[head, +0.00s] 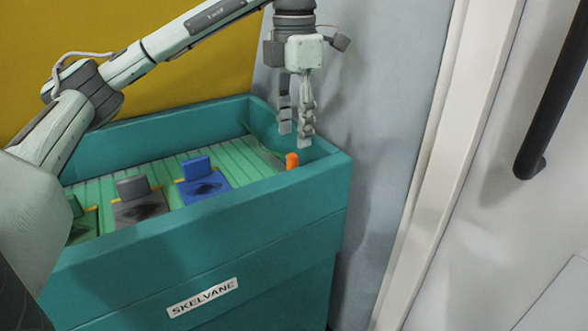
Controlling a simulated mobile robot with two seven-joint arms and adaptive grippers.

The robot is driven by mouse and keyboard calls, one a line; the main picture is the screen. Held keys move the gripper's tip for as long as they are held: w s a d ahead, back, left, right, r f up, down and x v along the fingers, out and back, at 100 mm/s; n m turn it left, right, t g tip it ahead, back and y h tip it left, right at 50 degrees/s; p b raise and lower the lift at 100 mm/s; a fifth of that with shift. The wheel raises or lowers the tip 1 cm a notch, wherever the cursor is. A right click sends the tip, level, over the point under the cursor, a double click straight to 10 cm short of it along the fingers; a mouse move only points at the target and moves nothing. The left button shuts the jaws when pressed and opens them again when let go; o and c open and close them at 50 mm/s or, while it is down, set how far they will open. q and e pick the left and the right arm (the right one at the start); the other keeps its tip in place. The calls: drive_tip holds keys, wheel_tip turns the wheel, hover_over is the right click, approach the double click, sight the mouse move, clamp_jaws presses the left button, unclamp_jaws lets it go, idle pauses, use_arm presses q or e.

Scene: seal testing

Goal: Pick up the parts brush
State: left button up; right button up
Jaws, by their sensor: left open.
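A small orange piece (292,160) stands up inside the right end of the teal bin, close to its front wall. It may be the end of the parts brush; its lower part is hidden behind the bin's front rim, so I cannot tell for sure. My left gripper (295,134) points down over the right end of the bin, with its fingers apart and nothing between them. Its fingertips are just above the orange piece in the picture; I cannot tell the exact gap in depth. My right gripper is not in view.
The teal bin (217,221) has raised walls around a ribbed green floor. A door frame and dark handle (548,100) are at right.

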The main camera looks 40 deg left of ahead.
sight(294, 155)
use_arm(q)
wheel_tip(294, 155, down, 3)
drive_tip(key=shift+s+r+b, duration=0.15)
drive_tip(key=shift+b, duration=0.25)
wheel_tip(294, 155, down, 4)
drive_tip(key=shift+r+b, duration=0.15)
drive_tip(key=shift+b, duration=0.4)
drive_tip(key=shift+f, duration=0.5)
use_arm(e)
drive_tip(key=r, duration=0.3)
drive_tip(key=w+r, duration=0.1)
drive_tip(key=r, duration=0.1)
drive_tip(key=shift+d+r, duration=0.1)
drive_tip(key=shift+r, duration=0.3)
use_arm(q)
drive_tip(key=shift+c, duration=0.5)
clamp_jaws()
